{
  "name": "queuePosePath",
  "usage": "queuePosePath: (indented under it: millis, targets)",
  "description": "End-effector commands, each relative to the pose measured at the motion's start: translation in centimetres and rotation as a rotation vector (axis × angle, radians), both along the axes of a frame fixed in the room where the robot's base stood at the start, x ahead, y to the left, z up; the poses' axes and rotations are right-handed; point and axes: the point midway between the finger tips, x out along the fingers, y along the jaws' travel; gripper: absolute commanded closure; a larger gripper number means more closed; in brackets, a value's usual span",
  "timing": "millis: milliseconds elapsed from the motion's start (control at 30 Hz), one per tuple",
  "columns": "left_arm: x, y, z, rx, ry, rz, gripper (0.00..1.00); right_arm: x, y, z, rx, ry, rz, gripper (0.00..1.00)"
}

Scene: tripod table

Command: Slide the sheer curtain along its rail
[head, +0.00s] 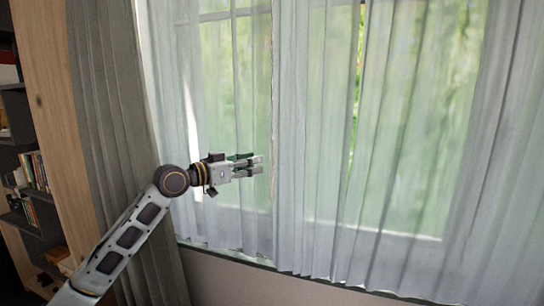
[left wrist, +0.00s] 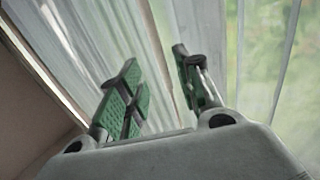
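The sheer curtain hangs in front of the window in pale, see-through folds. In the head view its left part (head: 225,95) and its wider right part (head: 315,140) meet near a vertical edge left of the picture's middle. My left gripper (head: 260,163) reaches in from the left, its fingertips just left of that edge. In the left wrist view the two green-padded fingers of the left gripper (left wrist: 157,58) stand apart, with curtain (left wrist: 200,25) behind and beyond them. I cannot tell whether they touch the cloth. The rail is out of view. My right gripper is not in view.
A thick grey curtain (head: 115,110) hangs at the left of the window, beside a wooden panel (head: 48,90). A dark shelf with books (head: 35,170) stands at the far left. The window sill edge (head: 225,254) runs below the sheer cloth.

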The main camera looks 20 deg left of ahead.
Motion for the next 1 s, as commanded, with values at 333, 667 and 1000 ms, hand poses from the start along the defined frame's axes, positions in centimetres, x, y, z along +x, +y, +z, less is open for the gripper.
queuePosePath:
  millis: [333,667,1000]
  targets:
    - [2.5,-1.8,0.2,-0.001,0.0,0.0,0.66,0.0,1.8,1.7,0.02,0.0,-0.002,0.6]
    - [5.1,-3.7,0.2,-0.002,-0.001,-0.001,0.66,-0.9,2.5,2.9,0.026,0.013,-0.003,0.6]
    - [6.6,-4.7,0.0,0.0,0.0,0.001,0.66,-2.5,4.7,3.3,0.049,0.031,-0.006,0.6]
